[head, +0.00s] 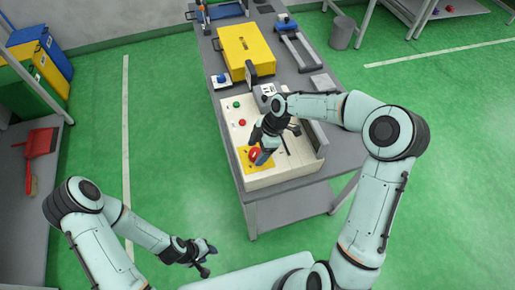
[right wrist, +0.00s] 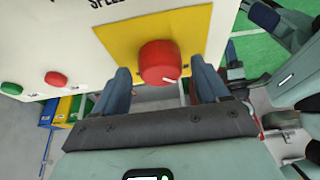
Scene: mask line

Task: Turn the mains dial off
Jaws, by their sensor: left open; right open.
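The mains dial is a red round knob (head: 254,153) on a yellow plate (head: 263,167) at the near end of the pale control panel. In the right wrist view the knob (right wrist: 158,62) shows a short white mark near its lower edge, and the yellow plate (right wrist: 115,38) is behind it. My right gripper (head: 262,154) is open at the dial. In the right wrist view its fingers (right wrist: 160,68) stand on either side of the knob, with gaps showing. My left gripper (head: 206,258) is open and empty, low in front of the bench and away from the panel.
A green button (head: 237,104) and a red button (head: 242,122) sit on the panel (head: 238,136) beyond the dial. A yellow box (head: 247,50) stands farther back on the grey bench (head: 300,182). Green floor is clear left of the bench.

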